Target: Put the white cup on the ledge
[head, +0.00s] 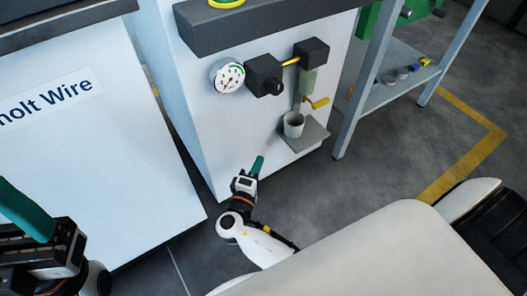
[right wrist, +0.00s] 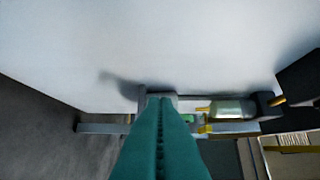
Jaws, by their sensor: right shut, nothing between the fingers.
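The white cup (head: 293,124) stands upright on the small grey ledge (head: 314,139) on the front of the white machine, below a valve outlet. My right gripper (head: 258,166) is shut and empty, its green fingers to the left of and below the ledge in the head view, apart from the cup. In the right wrist view the shut fingers (right wrist: 160,125) cover the middle, and the ledge (right wrist: 98,128) shows edge-on behind them. The cup is mostly hidden there. My left gripper (head: 30,215) is at the lower left edge, partly cut off; its opening does not show clearly.
A metal rack (head: 385,97) stands to the right. A white cabinet (head: 90,150) fills the left.

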